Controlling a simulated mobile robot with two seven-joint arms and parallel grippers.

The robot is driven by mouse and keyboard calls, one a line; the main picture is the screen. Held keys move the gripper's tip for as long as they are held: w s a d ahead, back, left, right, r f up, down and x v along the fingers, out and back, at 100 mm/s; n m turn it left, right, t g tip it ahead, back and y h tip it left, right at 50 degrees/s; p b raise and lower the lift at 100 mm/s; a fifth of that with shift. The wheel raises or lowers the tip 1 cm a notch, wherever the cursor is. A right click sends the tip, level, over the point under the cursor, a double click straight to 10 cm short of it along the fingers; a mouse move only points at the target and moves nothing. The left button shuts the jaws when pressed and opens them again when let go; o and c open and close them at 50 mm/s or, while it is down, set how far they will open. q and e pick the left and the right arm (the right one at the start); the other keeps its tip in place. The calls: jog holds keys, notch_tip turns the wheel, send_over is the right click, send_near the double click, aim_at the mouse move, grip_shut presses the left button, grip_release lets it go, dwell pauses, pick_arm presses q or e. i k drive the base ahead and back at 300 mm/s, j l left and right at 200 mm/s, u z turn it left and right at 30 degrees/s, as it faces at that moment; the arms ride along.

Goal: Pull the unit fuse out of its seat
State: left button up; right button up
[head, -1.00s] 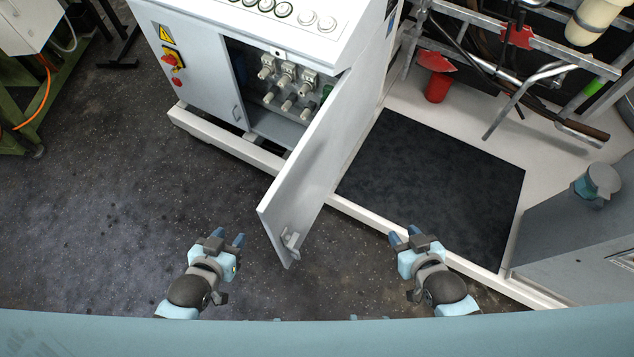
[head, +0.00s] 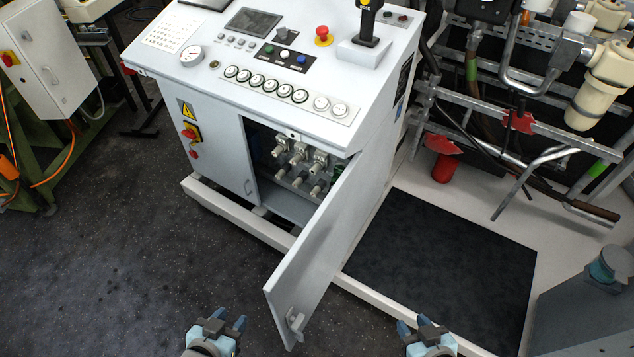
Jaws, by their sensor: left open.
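The fuses (head: 299,153) are several pale cylindrical pieces in two rows inside the open cabinet of the white control console. I cannot tell which one is the unit fuse. The cabinet door (head: 315,245) stands swung open toward me, with a handle (head: 296,322) at its lower edge. My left gripper (head: 229,322) is open and empty, low in the view and left of the door. My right gripper (head: 413,326) is low in the view, right of the door; its fingers look apart and empty. Both grippers are well short of the cabinet.
The console top (head: 180,92) carries buttons, a gauge and a joystick. A white base rail (head: 240,222) runs along the floor before the cabinet. A black mat (head: 440,265) lies to the right. Pipes and a red cone-like object (head: 444,165) stand behind it.

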aim_at(317, 166)
jog(key=k+j+z, duration=0.25)
jog(key=j, duration=0.15)
jog(key=k+j+z, duration=0.15)
jog(key=j+z, duration=0.15)
jog(key=j, duration=0.15)
jog(key=k+j+z, duration=0.2)
jog(key=j, duration=0.15)
jog(key=j+z, duration=0.2)
jog(key=k+j+z, duration=0.15)
jog(key=j, duration=0.25)
jog(key=i+j+z, duration=0.1)
jog(key=j+z, duration=0.2)
jog(key=j, duration=0.2)
jog(key=j+z, duration=0.3)
jog(key=j, duration=0.2)
jog(key=i+j+z, duration=0.4)
jog(key=j, duration=0.15)
jog(key=i+j+z, duration=0.2)
jog(key=k+j, duration=0.1)
